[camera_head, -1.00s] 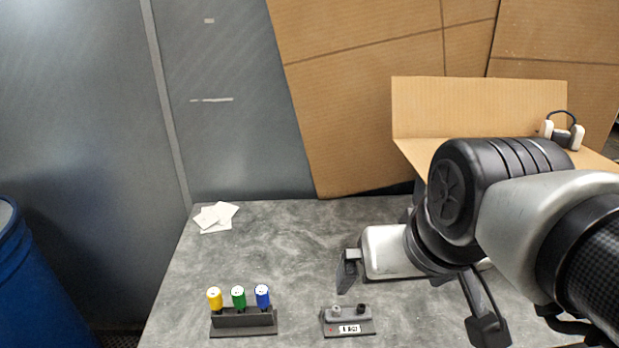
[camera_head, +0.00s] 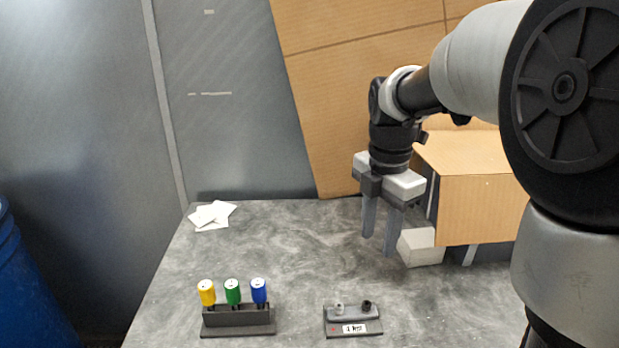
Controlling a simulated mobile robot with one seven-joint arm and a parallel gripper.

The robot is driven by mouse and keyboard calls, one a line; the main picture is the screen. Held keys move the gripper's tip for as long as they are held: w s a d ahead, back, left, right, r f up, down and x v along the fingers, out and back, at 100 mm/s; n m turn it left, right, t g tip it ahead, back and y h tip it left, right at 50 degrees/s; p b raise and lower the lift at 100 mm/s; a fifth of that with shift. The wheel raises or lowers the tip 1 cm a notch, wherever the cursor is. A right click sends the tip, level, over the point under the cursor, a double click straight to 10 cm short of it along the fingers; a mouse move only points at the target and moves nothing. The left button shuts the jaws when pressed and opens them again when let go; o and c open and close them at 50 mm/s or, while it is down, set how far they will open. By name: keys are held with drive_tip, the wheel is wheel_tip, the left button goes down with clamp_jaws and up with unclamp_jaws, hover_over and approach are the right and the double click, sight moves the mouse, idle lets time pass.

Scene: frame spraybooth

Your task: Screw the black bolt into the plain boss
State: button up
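A small dark fixture (camera_head: 353,328) with a raised grey block and a white label stands at the front of the table. On its block are a pale grey round piece (camera_head: 339,309) at left and a black round piece (camera_head: 367,305) at right. They are too small to tell which is bolt and which is boss. My gripper (camera_head: 380,246) points down above and behind the fixture, apart from it. Its two fingers are spread, with nothing seen between them.
A dark rack (camera_head: 238,318) holds yellow (camera_head: 207,292), green (camera_head: 233,291) and blue (camera_head: 259,290) handled tools at front left. White papers (camera_head: 211,215) lie at back left. A cardboard box (camera_head: 480,208) and a pale block (camera_head: 420,247) stand right of my gripper. The middle is clear.

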sight(366, 309)
drive_tip(key=f+n+b, duration=0.1)
drive_tip(key=f, duration=0.6)
drive_tip(key=w+f+n+b, duration=0.1)
drive_tip(key=f, duration=0.5)
drive_tip(key=w+f+n+b, duration=0.1)
drive_tip(key=f, duration=0.6)
drive_tip(key=shift+w+d+f+n+g, duration=0.2)
drive_tip(key=shift+d+f+n+g, duration=0.1)
drive_tip(key=shift+g, duration=0.1)
clamp_jaws()
drive_tip(key=c, duration=0.8)
unclamp_jaws()
clamp_jaws()
drive_tip(key=m, duration=0.3)
drive_tip(key=shift+s+m, duration=0.1)
drive_tip(key=shift+m, duration=0.7)
